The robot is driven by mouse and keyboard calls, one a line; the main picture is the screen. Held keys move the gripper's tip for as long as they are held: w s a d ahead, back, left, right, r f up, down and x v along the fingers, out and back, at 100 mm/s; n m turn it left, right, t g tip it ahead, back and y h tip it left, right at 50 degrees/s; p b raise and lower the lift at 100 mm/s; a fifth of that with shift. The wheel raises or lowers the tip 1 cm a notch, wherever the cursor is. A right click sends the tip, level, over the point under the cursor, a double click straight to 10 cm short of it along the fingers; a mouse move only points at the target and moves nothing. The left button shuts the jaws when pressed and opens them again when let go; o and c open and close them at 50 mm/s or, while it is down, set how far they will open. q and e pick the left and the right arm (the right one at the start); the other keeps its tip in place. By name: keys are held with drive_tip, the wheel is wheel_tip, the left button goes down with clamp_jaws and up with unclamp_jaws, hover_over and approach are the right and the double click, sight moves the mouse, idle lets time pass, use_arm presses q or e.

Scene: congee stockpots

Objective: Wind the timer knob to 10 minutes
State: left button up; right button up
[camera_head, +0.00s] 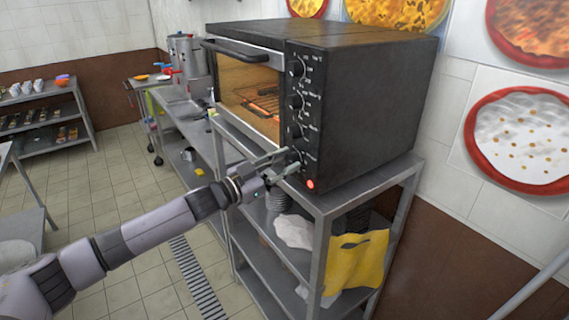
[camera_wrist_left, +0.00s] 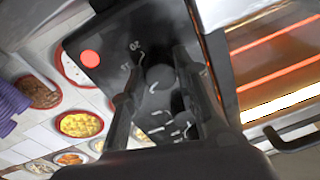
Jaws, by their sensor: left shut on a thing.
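A black toaster oven (camera_head: 350,105) stands on a metal rack, with a column of dark knobs on its front panel. My left gripper (camera_head: 289,161) is at the lowest knob, just above the round red light (camera_head: 310,184). In the left wrist view, that knob (camera_wrist_left: 160,77), which I take as the timer knob, sits between the two dark fingers of the left gripper (camera_wrist_left: 160,85). The gripper is shut on it. The fingers hide most of the dial marks, so the knob's setting cannot be read. My right gripper is not in view.
The oven's glass door (camera_head: 248,92) is shut, with a handle along its top and a glowing inside. The metal rack (camera_head: 332,203) below holds a yellow bag (camera_head: 356,262) and a white cloth (camera_head: 294,231). Stockpots stand on a counter behind.

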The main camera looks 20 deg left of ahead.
use_arm(q)
drive_tip(key=shift+m, duration=1.2)
drive_tip(key=o, duration=1.2)
drive_tip(key=shift+c, duration=0.2)
drive_tip(key=v, duration=1.2)
drive_tip(key=shift+w+a+f, duration=0.15)
drive_tip(key=shift+a, duration=0.05)
